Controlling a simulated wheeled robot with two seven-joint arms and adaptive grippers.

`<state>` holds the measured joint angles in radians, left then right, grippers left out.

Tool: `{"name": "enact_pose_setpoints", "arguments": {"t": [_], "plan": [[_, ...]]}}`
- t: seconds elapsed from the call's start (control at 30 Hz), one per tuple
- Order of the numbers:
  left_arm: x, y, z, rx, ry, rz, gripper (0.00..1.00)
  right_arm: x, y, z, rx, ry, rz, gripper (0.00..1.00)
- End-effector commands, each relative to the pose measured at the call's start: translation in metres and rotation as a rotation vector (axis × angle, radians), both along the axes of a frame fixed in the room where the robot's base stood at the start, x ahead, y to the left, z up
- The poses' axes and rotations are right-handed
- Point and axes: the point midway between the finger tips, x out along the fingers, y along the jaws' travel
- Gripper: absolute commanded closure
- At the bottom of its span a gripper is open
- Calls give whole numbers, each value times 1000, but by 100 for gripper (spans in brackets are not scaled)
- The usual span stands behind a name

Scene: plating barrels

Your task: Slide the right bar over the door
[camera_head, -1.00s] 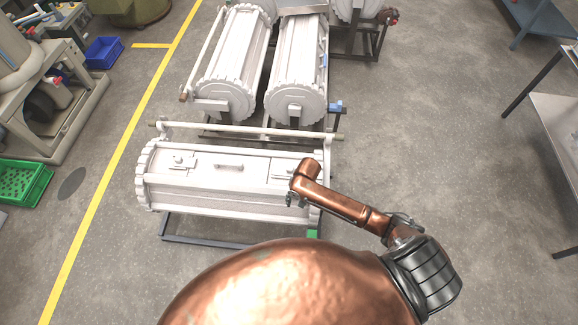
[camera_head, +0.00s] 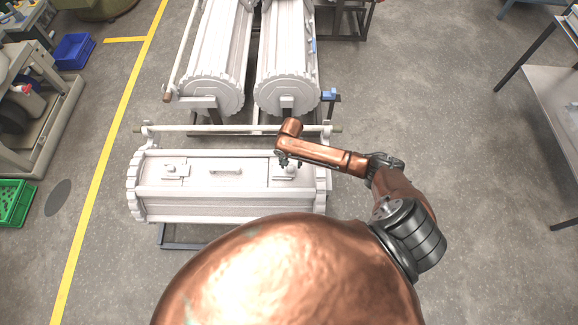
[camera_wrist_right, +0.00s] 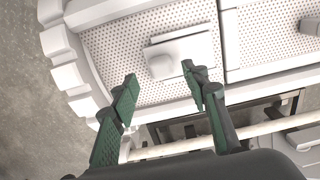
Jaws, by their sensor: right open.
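A white barrel (camera_head: 232,205) lies on its side in front of me. Its door (camera_head: 232,181), with a handle in the middle, is on the upper side. The right bar (camera_head: 289,178) is a small flat plate with a knob, to the right of the door. In the right wrist view the bar (camera_wrist_right: 198,46) lies beside the door's seam, on the barrel's perforated wall. My right gripper (camera_head: 284,162) is above the bar. In the wrist view the gripper (camera_wrist_right: 160,84) is open, its fingertips either side of the knob's near side, apparently not holding it. My left gripper is out of view.
A long white rod (camera_head: 220,128) runs behind the barrel. Two more barrels (camera_head: 218,75) stand beyond it. The left bar (camera_head: 176,171) sits left of the door. A grey table (camera_head: 560,120) is at the far right. Floor on the right is clear.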

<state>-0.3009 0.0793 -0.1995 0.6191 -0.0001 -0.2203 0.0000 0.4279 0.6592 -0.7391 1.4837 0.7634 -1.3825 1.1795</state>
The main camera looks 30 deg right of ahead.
Motion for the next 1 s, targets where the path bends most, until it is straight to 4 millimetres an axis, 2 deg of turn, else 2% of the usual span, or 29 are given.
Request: {"name": "enact_pose_setpoints", "arguments": {"t": [0.03, 0.1, 0.2, 0.3, 0.5, 0.63, 1.0], "plan": [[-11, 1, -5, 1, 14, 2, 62, 0, 0, -11, 0, 1, 0, 58], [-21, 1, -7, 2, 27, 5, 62, 0, 0, -21, -1, 1, 0, 58], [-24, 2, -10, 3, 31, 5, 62, 0, 1, -33, 0, 0, 1, 58], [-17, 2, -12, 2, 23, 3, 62, 1, 1, -39, 1, -2, 2, 58], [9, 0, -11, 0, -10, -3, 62, 1, 1, -42, 0, -2, 3, 58], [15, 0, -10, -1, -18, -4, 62, 1, 2, -42, 1, -2, 3, 58], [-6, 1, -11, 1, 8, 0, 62, 1, 1, -42, 0, -1, 3, 83]]}}
